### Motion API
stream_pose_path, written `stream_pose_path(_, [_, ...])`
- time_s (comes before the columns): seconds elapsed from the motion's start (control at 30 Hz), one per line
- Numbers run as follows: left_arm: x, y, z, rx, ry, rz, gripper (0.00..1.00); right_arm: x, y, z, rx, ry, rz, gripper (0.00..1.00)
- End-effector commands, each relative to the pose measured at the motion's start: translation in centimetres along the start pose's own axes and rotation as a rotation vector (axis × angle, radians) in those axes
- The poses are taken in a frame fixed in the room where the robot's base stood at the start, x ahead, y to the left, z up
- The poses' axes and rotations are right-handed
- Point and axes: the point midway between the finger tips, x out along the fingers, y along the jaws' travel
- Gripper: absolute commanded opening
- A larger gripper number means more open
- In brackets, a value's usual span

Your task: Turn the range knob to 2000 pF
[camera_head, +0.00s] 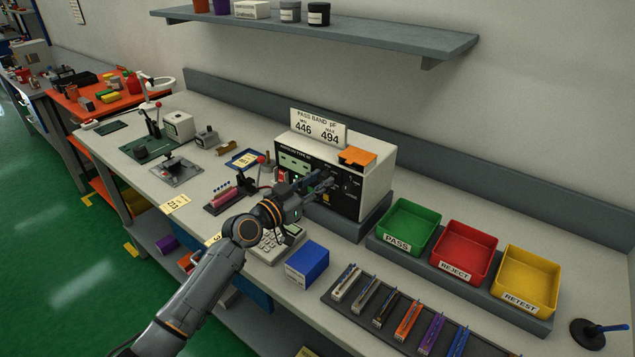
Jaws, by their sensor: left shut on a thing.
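The meter (376,187) is a cream box with a black front panel. It stands on a grey base on the bench, with a "PASS BAND pF" sign (318,127) reading 446 and 494 on top. My left gripper (328,184) reaches in from the lower left and is shut at the front panel, on what seems to be the range knob. The fingers hide the knob, so its pointer and setting cannot be read. A green display (295,164) shows on the panel's left part. My right gripper is not in view.
Green (422,214), red (492,238) and yellow (547,263) bins stand right of the meter. A blue box (308,261) and a dark tray (335,295) of several components lie in front. A calculator-like keypad (271,246) sits under my left wrist.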

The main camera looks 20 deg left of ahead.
Motion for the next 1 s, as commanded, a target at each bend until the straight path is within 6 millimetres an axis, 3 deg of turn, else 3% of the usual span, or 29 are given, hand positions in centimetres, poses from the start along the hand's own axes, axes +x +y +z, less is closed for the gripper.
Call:
stream_pose_path(0.37, [0.0,0.0,0.3,-0.174,0.016,-0.001,0.0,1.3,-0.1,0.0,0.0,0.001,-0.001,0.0])
stream_pose_path(1.0, [0.0,0.0,0.2,-0.756,0.068,-0.004,0.0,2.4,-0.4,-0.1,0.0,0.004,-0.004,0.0])
